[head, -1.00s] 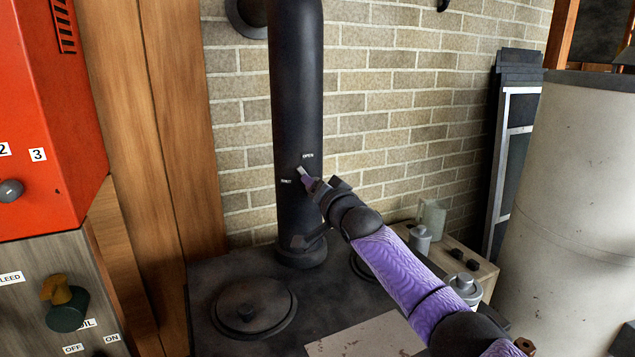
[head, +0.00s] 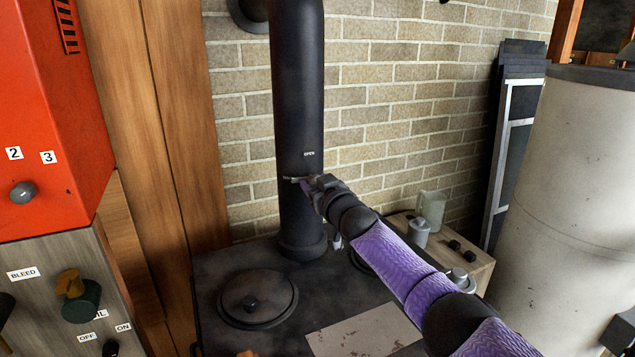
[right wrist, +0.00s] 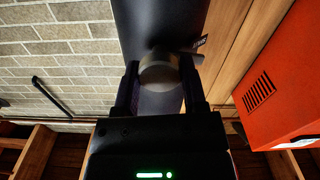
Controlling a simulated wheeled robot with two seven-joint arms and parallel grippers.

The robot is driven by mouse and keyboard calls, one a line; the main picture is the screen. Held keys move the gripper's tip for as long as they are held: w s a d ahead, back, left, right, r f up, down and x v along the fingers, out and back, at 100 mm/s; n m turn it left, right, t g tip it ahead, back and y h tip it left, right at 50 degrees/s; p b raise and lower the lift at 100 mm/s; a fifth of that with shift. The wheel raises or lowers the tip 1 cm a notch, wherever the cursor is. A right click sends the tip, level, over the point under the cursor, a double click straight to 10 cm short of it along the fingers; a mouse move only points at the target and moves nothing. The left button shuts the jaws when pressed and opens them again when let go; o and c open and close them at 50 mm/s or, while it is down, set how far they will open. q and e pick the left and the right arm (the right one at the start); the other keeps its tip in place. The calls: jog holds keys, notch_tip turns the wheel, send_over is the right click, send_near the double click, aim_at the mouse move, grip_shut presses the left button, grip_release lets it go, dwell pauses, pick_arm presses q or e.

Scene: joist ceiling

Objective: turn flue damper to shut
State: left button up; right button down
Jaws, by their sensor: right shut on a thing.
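The flue damper sits on the black flue pipe (head: 298,110). The open label (head: 309,154) is above. My right gripper (head: 309,184) is at the pipe's front, shut on the damper handle. In the right wrist view the round, pale handle hub (right wrist: 158,72) is between the two fingers of the right gripper (right wrist: 160,88), and the lever points toward a label (right wrist: 200,42). My left gripper is not in view.
A stove top with a round lid (head: 258,297) lies below the pipe. A red cabinet (head: 45,110) is at the left, a pale tank (head: 575,190) at the right.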

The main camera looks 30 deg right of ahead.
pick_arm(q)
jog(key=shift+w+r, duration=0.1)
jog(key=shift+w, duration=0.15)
pick_arm(e)
jog(key=shift+n, duration=0.6)
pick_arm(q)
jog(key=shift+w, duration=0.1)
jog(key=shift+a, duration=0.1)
pick_arm(e)
jog(key=shift+c, duration=1)
grip_release()
jog(key=shift+o, duration=0.3)
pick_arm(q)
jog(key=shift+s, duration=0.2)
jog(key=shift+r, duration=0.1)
